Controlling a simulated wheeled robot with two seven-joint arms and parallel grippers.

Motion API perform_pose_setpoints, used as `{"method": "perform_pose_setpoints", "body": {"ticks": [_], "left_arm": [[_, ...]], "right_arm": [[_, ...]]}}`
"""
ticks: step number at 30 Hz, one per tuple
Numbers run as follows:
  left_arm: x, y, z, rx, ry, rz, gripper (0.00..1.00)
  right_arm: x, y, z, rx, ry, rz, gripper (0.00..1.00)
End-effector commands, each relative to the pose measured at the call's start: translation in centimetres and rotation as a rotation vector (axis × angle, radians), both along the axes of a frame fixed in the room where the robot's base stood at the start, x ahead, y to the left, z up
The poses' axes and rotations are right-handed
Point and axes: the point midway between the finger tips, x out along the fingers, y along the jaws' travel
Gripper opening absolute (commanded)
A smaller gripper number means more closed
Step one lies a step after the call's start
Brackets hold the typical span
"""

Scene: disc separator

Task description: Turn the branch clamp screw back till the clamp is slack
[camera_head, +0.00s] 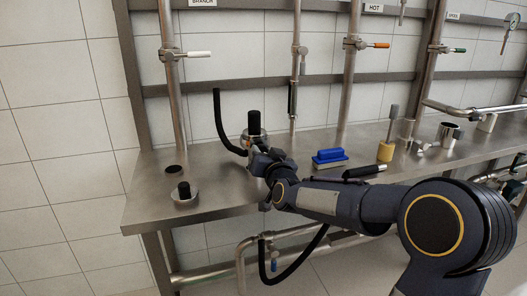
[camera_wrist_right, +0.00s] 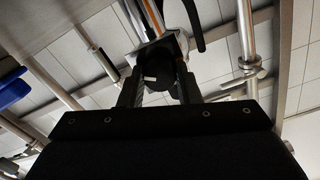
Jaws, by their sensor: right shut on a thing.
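The branch clamp shows as a steel fitting (camera_head: 246,141) on the bench, below an upright black cylinder; my right gripper and wrist partly cover it. In the right wrist view the metal clamp (camera_wrist_right: 172,45) sits just beyond my fingertips. My right gripper (camera_head: 261,152) reaches it from the front right. In the right wrist view its two fingers (camera_wrist_right: 159,88) are shut on a dark round knob (camera_wrist_right: 157,80), which I take to be the clamp screw; a small pale mark shows on it. How far the screw is turned cannot be told. My left gripper is not in view.
A black hose (camera_head: 220,122) curves down beside the clamp. A blue block (camera_head: 329,156), a brush with yellow base (camera_head: 386,150) and a black-handled tool (camera_head: 364,172) lie to the right. A black-topped fitting (camera_head: 184,192) stands front left. Vertical pipes with valve handles (camera_head: 198,54) rise behind.

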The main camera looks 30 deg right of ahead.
Motion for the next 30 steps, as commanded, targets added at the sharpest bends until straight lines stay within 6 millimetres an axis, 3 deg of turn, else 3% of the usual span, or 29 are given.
{"method": "perform_pose_setpoints", "body": {"ticks": [15, 30], "left_arm": [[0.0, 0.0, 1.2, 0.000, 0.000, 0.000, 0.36], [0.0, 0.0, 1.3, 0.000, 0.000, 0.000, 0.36]], "right_arm": [[0.0, 0.0, -0.1, -0.321, 0.081, 0.001, 0.07], [0.0, 0.0, -0.2, -0.377, 0.094, 0.002, 0.07]]}}
